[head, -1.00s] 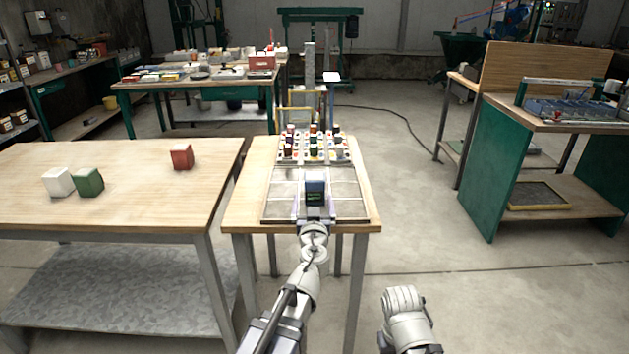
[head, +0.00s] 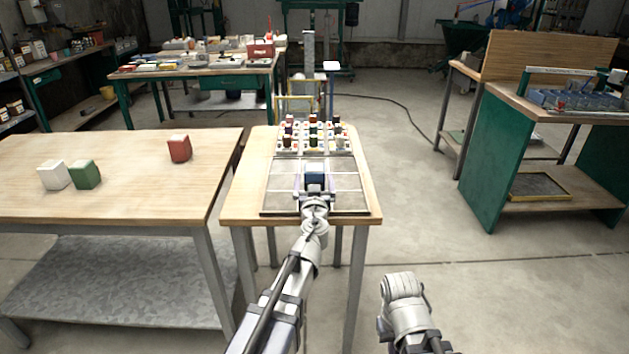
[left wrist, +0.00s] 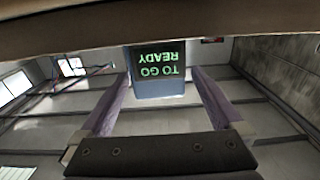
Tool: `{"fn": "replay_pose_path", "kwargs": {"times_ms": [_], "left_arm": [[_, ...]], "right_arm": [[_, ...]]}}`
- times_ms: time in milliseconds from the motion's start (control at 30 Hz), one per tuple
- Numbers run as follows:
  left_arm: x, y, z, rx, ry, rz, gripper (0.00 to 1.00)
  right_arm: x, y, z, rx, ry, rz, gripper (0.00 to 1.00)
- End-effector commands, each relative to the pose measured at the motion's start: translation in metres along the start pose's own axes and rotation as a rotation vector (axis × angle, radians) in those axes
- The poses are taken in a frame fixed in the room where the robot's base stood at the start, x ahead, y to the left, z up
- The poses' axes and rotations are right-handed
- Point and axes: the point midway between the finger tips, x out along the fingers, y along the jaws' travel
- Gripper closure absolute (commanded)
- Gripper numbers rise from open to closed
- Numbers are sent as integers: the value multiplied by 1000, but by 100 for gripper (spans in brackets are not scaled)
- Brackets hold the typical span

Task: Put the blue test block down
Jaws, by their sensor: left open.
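The blue test block (head: 315,173) stands on the sectioned metal tray (head: 282,203) on the small wooden table, in the middle column. In the left wrist view the block (left wrist: 158,72) shows upside down, with a dark screen reading "READY TO GO" in green letters. My left gripper (head: 315,188) is at the near side of the block. In the left wrist view its two fingers (left wrist: 160,95) are open, one on each side of the block's near end. The fingers hide part of the block's lower front in the head view. My right gripper is not in view; only a pale part of my right arm shows.
A rack of small bottles (head: 312,135) stands just behind the tray. On the larger table at left are a white block (head: 54,175), a green block (head: 86,174) and a red block (head: 179,148). The floor to the right is clear up to a green-sided bench (head: 497,150).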

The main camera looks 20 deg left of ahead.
Motion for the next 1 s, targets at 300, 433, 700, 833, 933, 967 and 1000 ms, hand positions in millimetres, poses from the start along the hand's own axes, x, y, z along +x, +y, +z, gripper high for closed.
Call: {"fn": "replay_pose_path", "kwargs": {"times_ms": [300,433,700,833,933,967,1000], "left_arm": [[34,2,0,0,0,0,0],[33,2,0,0,0,0,0],[32,2,0,0,0,0,30],[32,2,0,0,0,0,45],[32,2,0,0,0,0,56],[32,2,0,0,0,0,60],[32,2,0,0,0,0,64]], "right_arm": [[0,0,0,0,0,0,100],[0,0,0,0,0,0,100],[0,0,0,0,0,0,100],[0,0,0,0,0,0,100],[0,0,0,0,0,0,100],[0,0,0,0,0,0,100],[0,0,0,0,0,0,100]]}}
